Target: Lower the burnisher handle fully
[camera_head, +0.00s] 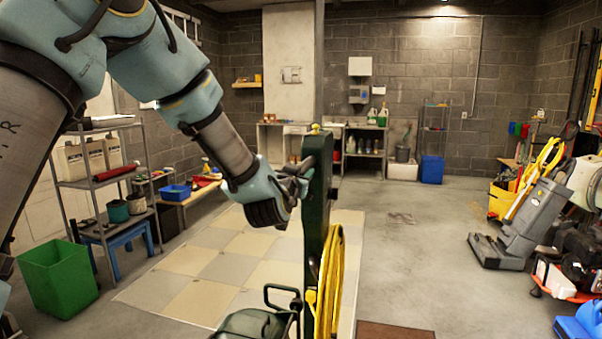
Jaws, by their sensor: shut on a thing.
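The burnisher stands in the lower middle of the view. Its dark green handle column (316,200) is upright, with a yellow knob on top and a coiled yellow cord (331,270) on its right side. Its dark green body (250,325) shows at the bottom edge and is partly cut off. My gripper (300,172) is at the left side of the upper handle and is shut on it. My wrist and the handle hide much of the fingers and the exact contact.
A checkered tile floor (210,264) lies behind the burnisher. A green bin (58,278) and metal shelves (100,186) stand at left. A grey floor machine (520,220) and other equipment stand at right. Open concrete floor (410,250) lies between.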

